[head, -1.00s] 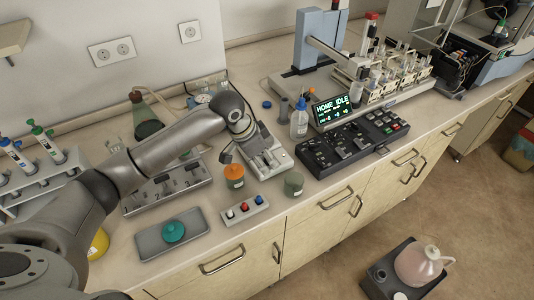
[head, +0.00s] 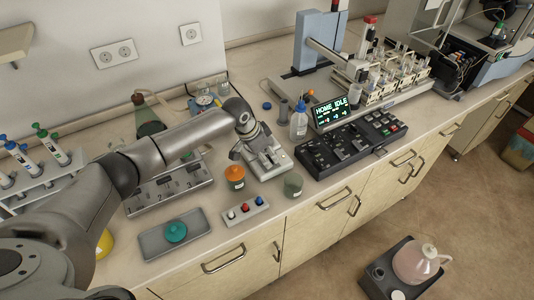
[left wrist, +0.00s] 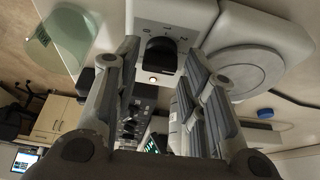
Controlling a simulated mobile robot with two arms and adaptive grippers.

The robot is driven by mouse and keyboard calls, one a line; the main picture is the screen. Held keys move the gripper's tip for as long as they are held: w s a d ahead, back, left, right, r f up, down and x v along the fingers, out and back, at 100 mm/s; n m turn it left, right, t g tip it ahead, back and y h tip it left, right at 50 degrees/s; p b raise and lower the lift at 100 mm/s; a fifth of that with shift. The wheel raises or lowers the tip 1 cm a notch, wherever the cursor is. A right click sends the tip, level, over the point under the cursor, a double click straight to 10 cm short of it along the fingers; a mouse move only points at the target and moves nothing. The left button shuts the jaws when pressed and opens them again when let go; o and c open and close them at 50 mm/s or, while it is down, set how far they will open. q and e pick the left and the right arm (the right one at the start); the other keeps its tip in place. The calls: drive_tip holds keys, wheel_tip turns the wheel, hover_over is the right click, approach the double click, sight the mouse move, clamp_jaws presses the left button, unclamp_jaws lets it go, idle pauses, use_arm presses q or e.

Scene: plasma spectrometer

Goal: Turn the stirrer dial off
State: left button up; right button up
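The stirrer (head: 268,160) is a pale grey unit on the bench, partly hidden by my left arm in the head view. In the left wrist view its white front panel (left wrist: 176,12) carries a black dial (left wrist: 160,56) with printed marks around it and a small lit lamp (left wrist: 153,79) beside it. The round plate (left wrist: 262,56) lies to the right. My left gripper (head: 236,154) is at the stirrer's left side. In the left wrist view its fingers (left wrist: 158,60) are open, one on each side of the dial, with gaps visible. My right gripper is out of view.
An orange-capped jar (head: 235,178) and a grey-green jar (head: 293,184) stand near the stirrer. A button box (head: 245,210) and a tray (head: 152,241) lie in front. A black control panel (head: 350,143) is to the right.

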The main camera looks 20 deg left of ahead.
use_arm(q)
drive_tip(key=shift+w+d+f, duration=0.1)
drive_tip(key=shift+f, duration=0.25)
drive_tip(key=shift+c, duration=0.3)
